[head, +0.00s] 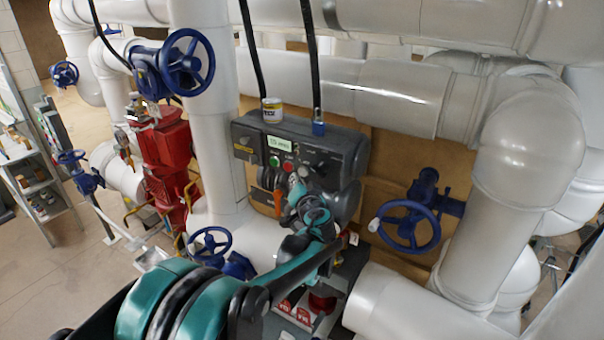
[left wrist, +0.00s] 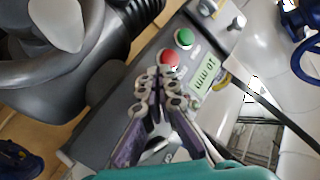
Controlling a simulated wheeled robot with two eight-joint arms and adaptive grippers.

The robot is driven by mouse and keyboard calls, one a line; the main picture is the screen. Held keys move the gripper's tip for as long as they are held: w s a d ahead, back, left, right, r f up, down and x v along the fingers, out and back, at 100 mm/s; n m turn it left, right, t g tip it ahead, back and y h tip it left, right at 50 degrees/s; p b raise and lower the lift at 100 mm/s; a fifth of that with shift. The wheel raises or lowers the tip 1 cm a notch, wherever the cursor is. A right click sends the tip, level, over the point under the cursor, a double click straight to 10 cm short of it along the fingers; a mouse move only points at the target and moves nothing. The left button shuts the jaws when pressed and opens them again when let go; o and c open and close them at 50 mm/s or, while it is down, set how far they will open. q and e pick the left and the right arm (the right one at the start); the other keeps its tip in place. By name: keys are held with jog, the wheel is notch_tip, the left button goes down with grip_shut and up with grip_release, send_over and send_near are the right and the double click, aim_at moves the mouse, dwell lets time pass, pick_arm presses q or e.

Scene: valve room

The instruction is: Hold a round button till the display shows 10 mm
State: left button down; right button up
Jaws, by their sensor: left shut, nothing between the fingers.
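A dark grey control box (head: 240,135) stands among the pipes in the head view. On it are a green round button (head: 274,161), a red round button (head: 288,165) and a pale green display (head: 279,143). In the left wrist view are the green button (left wrist: 184,38), the red button (left wrist: 170,57) and the display (left wrist: 205,77), upside down and appearing to read 10 mm. My left gripper (left wrist: 162,76) is shut and empty, its fingertips at the red button's edge; I cannot tell whether they touch it. My right gripper is not in view.
White pipes (head: 400,95) run above and beside the box. A blue handwheel (head: 408,225) is to its right, and others are at the left. A can (head: 272,110) and a blue padlock (head: 319,128) are at the box's top. A red valve body (head: 168,155) stands left.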

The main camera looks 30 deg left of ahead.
pick_arm(q)
jog(key=s, duration=0.4)
jog(key=shift+s+a, duration=0.15)
jog(key=shift+s, duration=0.2)
jog(key=s+d+f+g+h+b, duration=0.1)
jog(key=s+d+f+h+b, duration=0.2)
jog(key=s+d+f+b, duration=0.4)
jog(key=s+d+f+g+h+b, duration=0.2)
jog(key=s+d+f+h+b, duration=0.2)
jog(key=f, duration=1.7)
jog(key=s+d+f+g+h+b, duration=0.2)
jog(key=s+d+f+h+b, duration=0.1)
jog(key=s+d+f+b, duration=0.7)
jog(key=s+f+b, duration=0.4)
jog(key=s+b, duration=0.1)
jog(key=b, duration=0.3)
jog(key=shift+s+f+m+h, duration=0.25)
jog(key=shift+s+m+h, duration=0.05)
jog(key=shift+m+h, duration=0.1)
jog(key=shift+a, duration=0.1)
